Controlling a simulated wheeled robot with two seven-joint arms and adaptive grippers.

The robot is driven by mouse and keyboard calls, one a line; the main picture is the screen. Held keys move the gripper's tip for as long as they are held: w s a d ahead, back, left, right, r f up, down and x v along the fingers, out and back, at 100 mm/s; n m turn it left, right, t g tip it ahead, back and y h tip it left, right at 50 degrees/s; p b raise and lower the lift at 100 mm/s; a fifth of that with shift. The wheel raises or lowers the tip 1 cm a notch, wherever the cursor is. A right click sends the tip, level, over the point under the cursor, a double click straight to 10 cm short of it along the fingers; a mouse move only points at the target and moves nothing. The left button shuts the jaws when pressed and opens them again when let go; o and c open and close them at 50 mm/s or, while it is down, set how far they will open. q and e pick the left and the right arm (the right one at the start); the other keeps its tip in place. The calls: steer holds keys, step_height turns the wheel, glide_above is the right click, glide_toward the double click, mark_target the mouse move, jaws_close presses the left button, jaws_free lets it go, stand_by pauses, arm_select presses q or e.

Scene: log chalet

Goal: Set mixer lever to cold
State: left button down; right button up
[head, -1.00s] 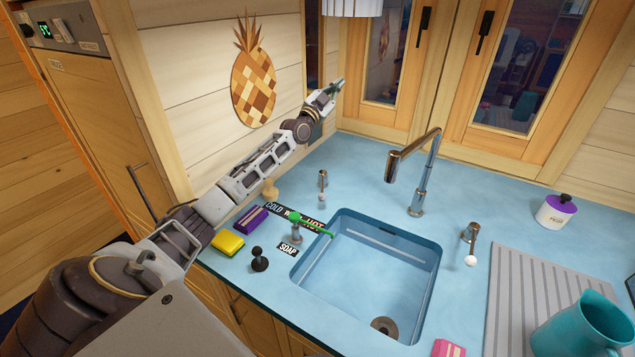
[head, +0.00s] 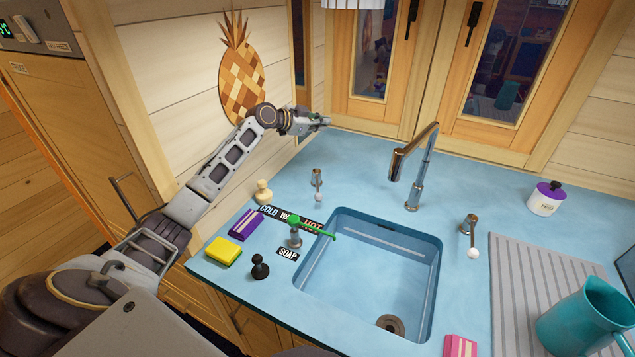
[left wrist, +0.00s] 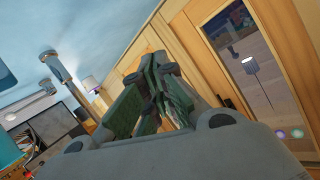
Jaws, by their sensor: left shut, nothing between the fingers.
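A small chrome lever with a pale ball end (head: 317,184) stands on the blue counter, left of the sink. A black strip reading COLD, WARM (partly hidden) and HOT (head: 270,212) lies in front of it, COLD at the left end. A similar chrome lever (head: 469,230) stands right of the tap; it has no visible label. The tap (head: 418,175) is behind the sink. My left gripper (head: 326,121) is shut and empty, above and behind the left lever, near the back corner. Its fingers (left wrist: 152,98) fill the middle of the left wrist view. My right gripper is out of view.
A green-spouted soap pump (head: 296,236) stands over the strip, beside the sink (head: 437,270). A yellow sponge (head: 222,251), purple box (head: 246,224), black knob-shaped item (head: 260,267) and pale stopper (head: 263,191) stand nearby. A teal jug (head: 580,325) is at right.

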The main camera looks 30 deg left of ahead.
mark_target(317, 184)
arm_select(q)
steer(key=s+d+f+m+g+h, duration=0.1)
steer(key=s+d+f+m+g, duration=0.1)
steer(key=s+f+g, duration=0.6)
steer(key=s+d, duration=0.1)
steer(key=s, duration=0.2)
steer(key=shift+d+f, duration=0.15)
steer(key=shift+f, duration=0.1)
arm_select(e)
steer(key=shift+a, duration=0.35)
